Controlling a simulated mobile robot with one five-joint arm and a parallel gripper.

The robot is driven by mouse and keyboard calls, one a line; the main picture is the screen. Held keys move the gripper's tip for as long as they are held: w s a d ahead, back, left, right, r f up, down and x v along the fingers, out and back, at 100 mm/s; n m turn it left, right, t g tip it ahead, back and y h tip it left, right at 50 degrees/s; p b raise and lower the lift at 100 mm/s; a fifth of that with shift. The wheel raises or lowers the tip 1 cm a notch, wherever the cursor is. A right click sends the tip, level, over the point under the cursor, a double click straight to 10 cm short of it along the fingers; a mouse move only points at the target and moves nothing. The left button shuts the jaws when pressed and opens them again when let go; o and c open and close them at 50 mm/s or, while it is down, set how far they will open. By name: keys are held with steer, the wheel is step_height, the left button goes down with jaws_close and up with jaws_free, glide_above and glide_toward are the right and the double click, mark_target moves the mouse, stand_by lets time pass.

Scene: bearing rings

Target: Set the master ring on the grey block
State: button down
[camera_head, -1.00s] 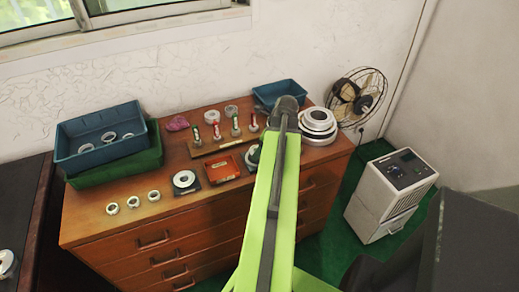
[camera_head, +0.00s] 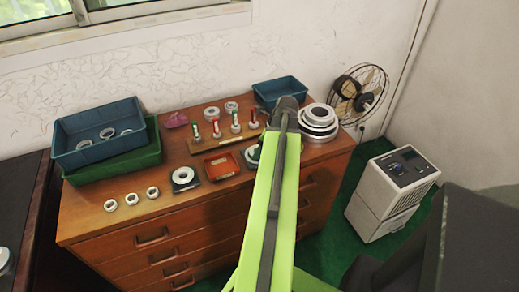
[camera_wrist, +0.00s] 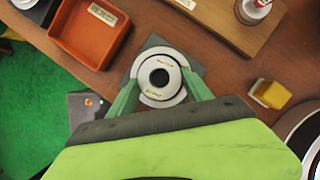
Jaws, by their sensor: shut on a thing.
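The master ring (camera_wrist: 144,68), a pale ring with a dark bore and small yellowish lettering, sits between my gripper's two green fingers in the wrist view. My gripper (camera_wrist: 160,88) is shut on it from both sides. The grey block (camera_wrist: 196,66), a dark flat square, shows beneath and around the ring. I cannot tell whether the ring touches the block or hangs just above it. In the head view my green arm hides the gripper and most of this spot.
An orange-red tray (camera_wrist: 88,34) lies to the left, a wooden gauge board (camera_wrist: 225,25) behind. A yellow block (camera_wrist: 270,93) and stacked large rings (camera_head: 318,122) are to the right. Another ring on a dark plate (camera_head: 184,178) and several small rings (camera_head: 131,198) lie along the drawer top.

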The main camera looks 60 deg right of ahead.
steer(key=shift+c, duration=1.8)
jaws_free()
steer(key=p+v, duration=1.6)
steer(key=v, duration=0.1)
steer(key=shift+r, duration=0.2)
